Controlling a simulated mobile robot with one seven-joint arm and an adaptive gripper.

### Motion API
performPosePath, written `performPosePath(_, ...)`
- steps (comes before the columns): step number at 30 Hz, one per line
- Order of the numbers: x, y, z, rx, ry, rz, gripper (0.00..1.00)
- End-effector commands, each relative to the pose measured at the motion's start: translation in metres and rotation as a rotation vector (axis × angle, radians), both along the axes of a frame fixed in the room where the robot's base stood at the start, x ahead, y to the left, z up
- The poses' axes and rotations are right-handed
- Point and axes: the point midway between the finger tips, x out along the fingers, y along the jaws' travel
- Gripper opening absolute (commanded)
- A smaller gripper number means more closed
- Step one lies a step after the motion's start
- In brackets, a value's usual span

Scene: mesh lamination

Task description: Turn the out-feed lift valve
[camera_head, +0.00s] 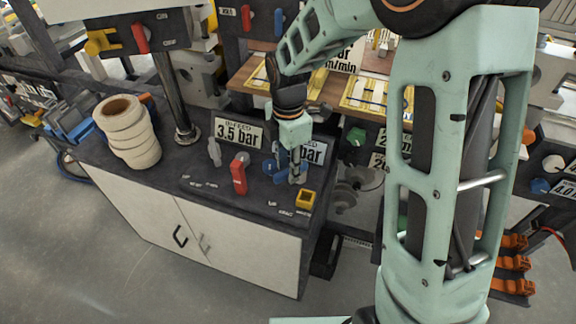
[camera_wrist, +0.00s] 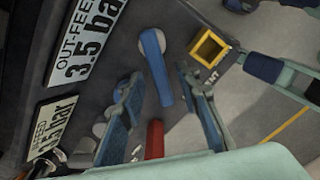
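A blue valve lever (camera_wrist: 157,68) on a pale round pivot sits beside the plate reading OUT-FEED 3.5 bar (camera_wrist: 88,38). In the head view part of the blue lever (camera_head: 274,168) shows left of my gripper (camera_head: 297,178), which is low over the cabinet top. In the wrist view my gripper (camera_wrist: 163,103) is open, with one finger on each side of the lever's free end. I cannot tell whether either finger touches it. The pivot is hidden behind my gripper in the head view.
A red lever (camera_head: 239,174) and a grey lever (camera_head: 215,151) stand left on the dark cabinet top (camera_head: 190,165). A yellow square socket (camera_head: 306,199) is close at the front right. A stack of tape rolls (camera_head: 128,132) stands at the left.

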Motion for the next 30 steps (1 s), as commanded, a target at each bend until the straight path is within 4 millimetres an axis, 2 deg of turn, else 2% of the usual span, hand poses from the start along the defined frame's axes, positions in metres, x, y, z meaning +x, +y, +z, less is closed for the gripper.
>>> performPosePath(7, 0.0000, 0.0000, -0.0007, 0.000, 0.000, 0.000, 0.30)
performPosePath(15, -0.0001, 0.0000, -0.0005, 0.000, 0.000, 0.000, 0.01)
performPosePath(30, -0.0007, -0.0003, 0.0002, 0.000, 0.000, 0.017, 0.00)
